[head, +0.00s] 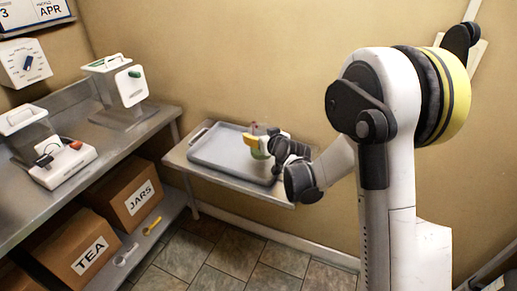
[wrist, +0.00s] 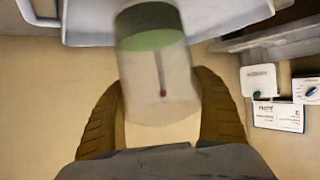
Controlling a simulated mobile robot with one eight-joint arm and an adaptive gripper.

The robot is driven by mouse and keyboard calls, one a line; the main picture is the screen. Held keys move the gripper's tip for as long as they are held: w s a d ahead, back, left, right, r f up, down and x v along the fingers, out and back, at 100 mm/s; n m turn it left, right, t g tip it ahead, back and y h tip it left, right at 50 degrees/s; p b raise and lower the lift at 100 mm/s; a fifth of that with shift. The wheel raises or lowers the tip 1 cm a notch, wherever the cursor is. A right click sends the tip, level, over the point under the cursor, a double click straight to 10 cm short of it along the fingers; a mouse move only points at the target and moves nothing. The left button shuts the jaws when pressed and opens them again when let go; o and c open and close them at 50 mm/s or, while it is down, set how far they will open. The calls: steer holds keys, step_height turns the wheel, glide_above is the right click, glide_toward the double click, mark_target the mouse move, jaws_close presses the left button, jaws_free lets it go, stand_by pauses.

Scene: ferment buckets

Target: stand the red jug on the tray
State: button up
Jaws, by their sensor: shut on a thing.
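My gripper (wrist: 163,100) is shut on a see-through, whitish vessel (wrist: 160,75), which sits between its two brown fingers in the wrist view. The vessel shows a green band and a thin dark rod with a dark red tip; its body does not look red. In the head view my gripper (head: 259,143) is over the right part of the grey tray (head: 215,151), and the held vessel (head: 259,154) shows as a small greenish patch, partly hidden by the fingers. I cannot tell whether it touches the tray. The tray (wrist: 225,14) also shows in the wrist view.
The tray lies on a small metal table (head: 178,156) against the wall. A steel bench (head: 75,168) on the left carries white devices (head: 117,88), with cardboard boxes (head: 131,196) on its lower shelf. The tray's left part is clear.

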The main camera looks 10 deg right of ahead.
steer(key=shift+w+f, duration=0.25)
steer(key=shift+w, duration=0.1)
steer(key=shift+f, duration=0.2)
steer(key=shift+f+b, duration=1.1)
steer(key=shift+f, duration=0.6)
steer(key=shift+f, duration=0.15)
steer(key=o, duration=1.4)
